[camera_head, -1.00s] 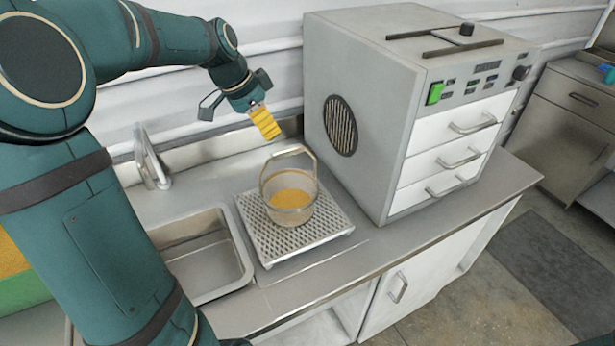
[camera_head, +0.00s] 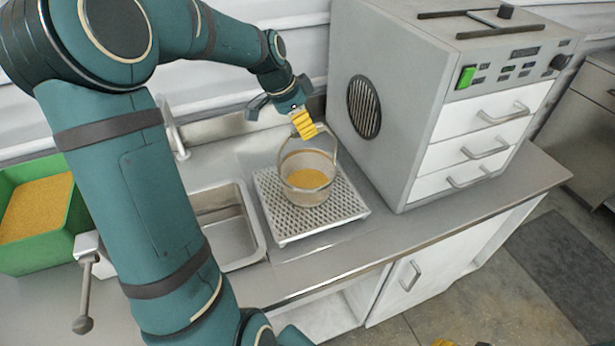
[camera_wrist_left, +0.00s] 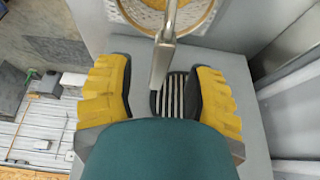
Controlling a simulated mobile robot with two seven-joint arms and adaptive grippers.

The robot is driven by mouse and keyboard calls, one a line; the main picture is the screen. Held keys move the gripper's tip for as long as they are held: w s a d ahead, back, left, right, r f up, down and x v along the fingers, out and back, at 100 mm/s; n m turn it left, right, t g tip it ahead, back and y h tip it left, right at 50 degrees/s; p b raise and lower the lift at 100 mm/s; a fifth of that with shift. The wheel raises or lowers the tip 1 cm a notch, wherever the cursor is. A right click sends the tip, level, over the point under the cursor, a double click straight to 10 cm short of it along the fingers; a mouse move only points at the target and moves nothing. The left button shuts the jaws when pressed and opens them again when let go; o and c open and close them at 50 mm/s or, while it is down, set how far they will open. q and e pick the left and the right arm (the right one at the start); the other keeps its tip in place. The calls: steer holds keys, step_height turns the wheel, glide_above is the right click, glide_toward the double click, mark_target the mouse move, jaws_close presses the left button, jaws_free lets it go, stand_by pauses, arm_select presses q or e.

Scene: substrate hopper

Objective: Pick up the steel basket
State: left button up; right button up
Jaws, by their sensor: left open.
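The steel basket (camera_head: 305,193) stands on the perforated drain tray, its hoop handle raised and yellow-orange material inside. It shows at the top of the wrist view (camera_wrist_left: 203,18), where its handle (camera_wrist_left: 162,62) reaches down between my finger pads. My left gripper (camera_head: 304,126) is at the top of the handle, coming from the back left. In the wrist view (camera_wrist_left: 160,95) its two yellow pads stand apart on either side of the handle, with gaps. A yellow sliver at the bottom edge of the head view is probably my right gripper (camera_head: 445,343); its jaws are hidden.
The perforated tray (camera_head: 268,212) lies on the counter between a sink (camera_head: 228,240) and a grey cabinet (camera_head: 395,110) with drawers and a side vent. A green bin (camera_head: 45,260) of yellow grains stands at left. The counter in front of the tray is clear.

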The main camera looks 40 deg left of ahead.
arm_select(q)
steer(key=x, duration=0.3)
steer(key=shift+w+d+f, duration=0.1)
steer(key=shift+w, duration=0.05)
jaws_close()
